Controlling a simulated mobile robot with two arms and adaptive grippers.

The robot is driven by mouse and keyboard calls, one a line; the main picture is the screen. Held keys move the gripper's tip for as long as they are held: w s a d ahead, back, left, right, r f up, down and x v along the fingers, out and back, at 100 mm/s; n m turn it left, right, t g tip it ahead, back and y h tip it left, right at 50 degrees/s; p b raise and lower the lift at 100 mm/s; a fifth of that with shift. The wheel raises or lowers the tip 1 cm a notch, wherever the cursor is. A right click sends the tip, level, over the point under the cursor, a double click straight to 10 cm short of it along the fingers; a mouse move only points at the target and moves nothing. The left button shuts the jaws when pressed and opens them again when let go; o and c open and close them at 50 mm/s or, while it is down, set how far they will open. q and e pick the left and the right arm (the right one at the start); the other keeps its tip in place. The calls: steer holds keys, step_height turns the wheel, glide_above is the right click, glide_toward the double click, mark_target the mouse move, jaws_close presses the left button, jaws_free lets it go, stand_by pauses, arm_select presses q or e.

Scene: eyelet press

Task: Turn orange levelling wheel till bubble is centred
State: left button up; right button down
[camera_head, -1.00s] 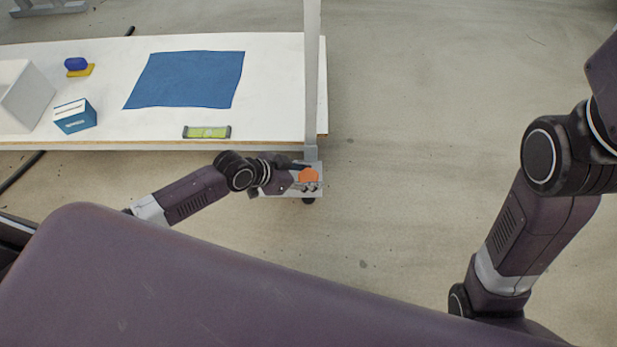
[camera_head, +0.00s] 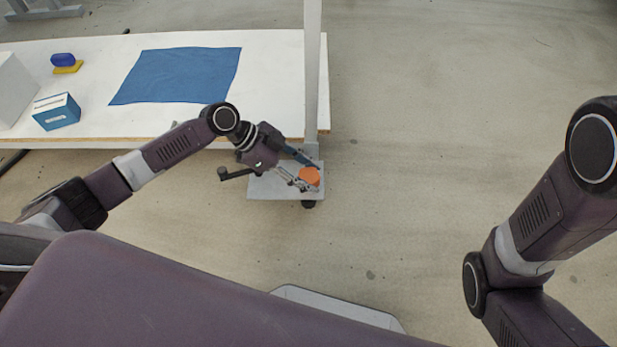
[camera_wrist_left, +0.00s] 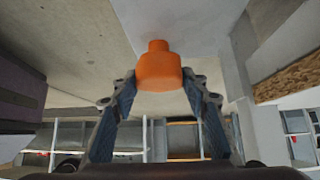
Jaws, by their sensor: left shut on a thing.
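The orange levelling wheel (camera_head: 310,177) is at the table's front right corner, low by the grey post and above a grey foot plate (camera_head: 268,187). It also shows in the left wrist view (camera_wrist_left: 158,68) as an orange knob with a narrower top. My left gripper (camera_head: 307,173) is shut on the wheel, with one finger on each side of it. The spirit level is almost wholly hidden behind my left arm in the head view; only a small grey end (camera_head: 174,125) may show. Its bubble cannot be seen. My right arm is at the right, its gripper out of view.
The white table (camera_head: 275,85) carries a blue cloth (camera_head: 178,75), a blue and white box (camera_head: 56,111), a blue item on a yellow base (camera_head: 64,62) and a white bin (camera_head: 14,88). The grey post (camera_head: 312,70) rises beside the wheel. The floor right of it is clear.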

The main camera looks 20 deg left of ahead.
stand_by(0.3)
arm_select(q)
steer(key=o, duration=1.2)
steer(key=shift+c, duration=0.2)
steer(key=v, duration=1.2)
steer(key=shift+w, duration=0.1)
